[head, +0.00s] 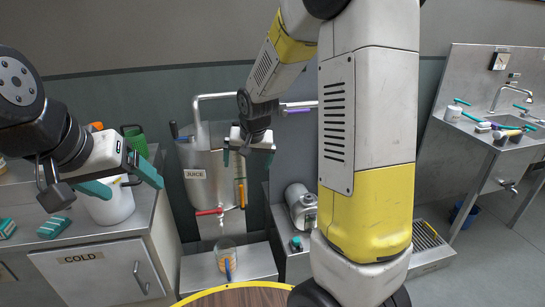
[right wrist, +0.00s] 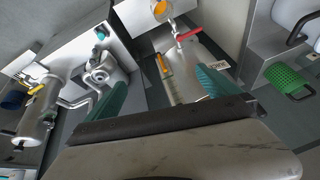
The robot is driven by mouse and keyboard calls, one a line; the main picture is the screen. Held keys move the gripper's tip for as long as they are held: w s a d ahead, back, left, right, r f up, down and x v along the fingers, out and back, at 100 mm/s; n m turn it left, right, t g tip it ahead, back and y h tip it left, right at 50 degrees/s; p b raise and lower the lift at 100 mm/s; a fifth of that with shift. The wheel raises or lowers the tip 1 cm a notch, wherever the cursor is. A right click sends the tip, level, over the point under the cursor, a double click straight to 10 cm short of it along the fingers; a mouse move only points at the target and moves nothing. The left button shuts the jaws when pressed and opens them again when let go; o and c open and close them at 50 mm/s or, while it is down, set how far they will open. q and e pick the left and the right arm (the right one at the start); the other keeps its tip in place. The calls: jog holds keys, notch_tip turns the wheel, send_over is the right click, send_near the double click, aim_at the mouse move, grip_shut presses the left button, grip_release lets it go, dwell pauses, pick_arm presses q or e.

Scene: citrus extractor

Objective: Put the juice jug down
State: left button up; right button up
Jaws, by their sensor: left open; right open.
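The juice jug (head: 227,259) is a clear glass vessel with a blue handle. It stands upright on a low metal stand (head: 258,262) below the red tap (head: 209,212) of the tank marked JUICE (head: 205,178). In the right wrist view the jug (right wrist: 160,9) shows at the top edge with orange inside. My right gripper (head: 248,156) is open and empty in front of the tank, above and apart from the jug. Its teal fingers (right wrist: 158,95) are spread in the right wrist view. My left gripper (head: 122,180) is open over the left counter, near a white container (head: 110,207).
The left counter (head: 130,228) has a COLD cabinet below and a green basket (head: 136,140) at the back. A metal cylinder machine (head: 300,206) stands right of the tank. A round wooden top (head: 245,297) lies at the front. A sink (head: 510,137) is far right.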

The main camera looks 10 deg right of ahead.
jog(key=s+d+r+n, duration=0.1)
jog(key=s+r, duration=0.3)
jog(key=s, duration=0.4)
jog(key=s+d+r+y, duration=0.1)
jog(key=s+r, duration=0.4)
jog(key=s, duration=0.3)
jog(key=s+d+r+n+t, duration=0.1)
jog(key=s+d+r, duration=0.1)
jog(key=s+r, duration=0.3)
jog(key=s, duration=0.4)
jog(key=shift+n, duration=0.3)
jog(key=shift+c, duration=0.4)
